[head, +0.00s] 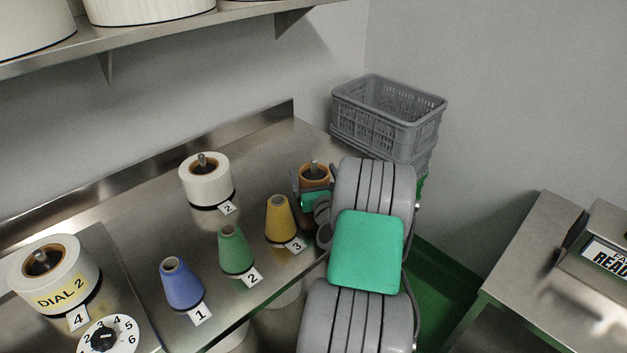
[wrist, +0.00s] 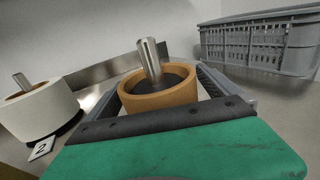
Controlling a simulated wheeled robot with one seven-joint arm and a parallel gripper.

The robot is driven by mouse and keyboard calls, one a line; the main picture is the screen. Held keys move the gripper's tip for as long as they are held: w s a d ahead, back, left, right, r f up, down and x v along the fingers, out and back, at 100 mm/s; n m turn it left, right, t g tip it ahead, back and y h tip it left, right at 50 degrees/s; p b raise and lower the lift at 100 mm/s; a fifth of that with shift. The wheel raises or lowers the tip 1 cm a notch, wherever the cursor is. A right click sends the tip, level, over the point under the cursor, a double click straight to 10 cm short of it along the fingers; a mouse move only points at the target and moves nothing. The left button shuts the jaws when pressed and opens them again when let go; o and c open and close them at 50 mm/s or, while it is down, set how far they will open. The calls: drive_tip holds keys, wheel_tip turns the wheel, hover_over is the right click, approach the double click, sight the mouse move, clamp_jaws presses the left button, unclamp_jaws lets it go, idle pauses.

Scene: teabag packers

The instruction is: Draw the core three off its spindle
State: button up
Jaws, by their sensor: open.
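A brown, empty core (head: 315,174), which I take for core three, sits on its spindle near the far right end of the steel bench. In the wrist view the core (wrist: 160,97) stands upright, with the slotted metal spindle (wrist: 150,60) rising out of its bore. My gripper (head: 314,186) is open and low at the core, one finger on each side of it. In the wrist view small gaps appear beside the core, but contact is hard to judge. The core's lower part and any number tag are hidden by my gripper.
A white roll (head: 206,180) tagged 2 stands left of the core. Yellow (head: 280,220), green (head: 235,250) and blue (head: 181,284) cones line the front edge. A grey crate (head: 388,115) stands beyond the bench end. A roll marked DIAL 2 (head: 80,275) is far left.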

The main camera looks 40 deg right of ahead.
drive_tip(key=shift+w+d, duration=0.3)
drive_tip(key=shift+w, duration=0.25)
drive_tip(key=shift+c, duration=0.3)
drive_tip(key=c, duration=1.3)
